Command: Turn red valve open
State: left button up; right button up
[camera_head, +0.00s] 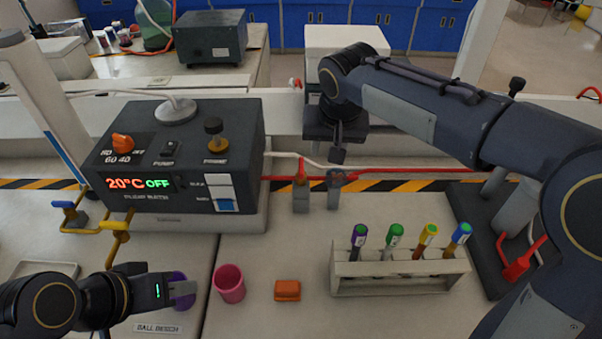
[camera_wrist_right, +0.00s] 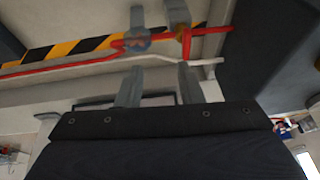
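The red valve (camera_head: 301,171) sits on a grey post behind the bench, on the red pipe line. Its red handle points crosswise to the pipe. It also shows in the right wrist view (camera_wrist_right: 186,42). A second valve with a blue-grey handle (camera_head: 336,179) stands just right of it; it shows in the wrist view (camera_wrist_right: 137,40). My right gripper (camera_head: 338,155) hangs above and near the second valve, apart from the red handle. In the wrist view its two fingers (camera_wrist_right: 158,86) are spread with nothing between them. My left gripper (camera_head: 184,288) is at the lower left beside a purple cup (camera_head: 178,301); its finger gap is unclear.
A dark control box (camera_head: 180,160) reading 20°C OFF stands left of the valves. A pink cup (camera_head: 229,284), an orange block (camera_head: 287,290) and a rack (camera_head: 400,275) of coloured tubes are in front. Yellow valves (camera_head: 117,228) stand at left.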

send_near(301, 165)
jog(key=shift+h, duration=0.4)
jog(key=x, duration=0.8)
jog(key=shift+w+a+f+b, duration=0.1)
jog(key=shift+a+f+b, duration=0.15)
jog(key=shift+a+b, duration=0.05)
jog(key=shift+t, duration=0.3)
jog(key=shift+c, duration=0.2)
grip_shut()
